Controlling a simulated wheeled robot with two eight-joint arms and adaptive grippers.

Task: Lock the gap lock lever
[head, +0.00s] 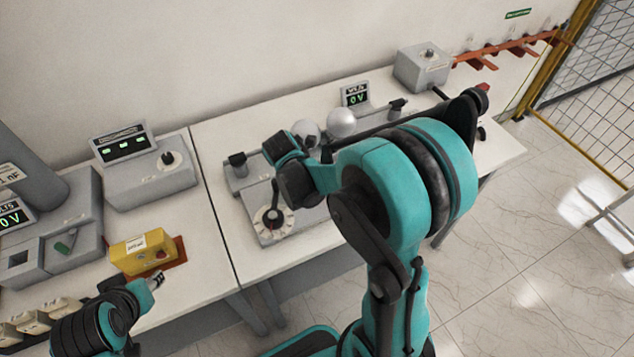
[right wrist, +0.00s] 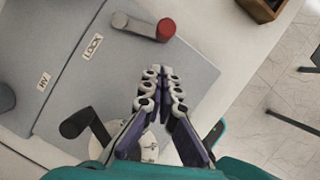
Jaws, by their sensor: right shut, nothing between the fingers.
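The gap lock lever (right wrist: 143,25), a pale bar with a red end, lies on a grey panel (right wrist: 60,70) by a label reading LOCK in the right wrist view. The arm hides it in the head view. My right gripper (right wrist: 160,80) is shut and empty over the panel, its fingertips pointing toward the red end but apart from it in the picture. The gripper is hidden behind its arm in the head view. My left gripper (head: 155,279) is at lower left in the head view, near the yellow box; its finger opening is unclear.
A round dial with a black crank handle (head: 273,218) sits at the panel's front, close to my right wrist. Two metal spheres (head: 341,122) stand behind it. A yellow box (head: 140,252) and grey control boxes (head: 145,180) fill the left table.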

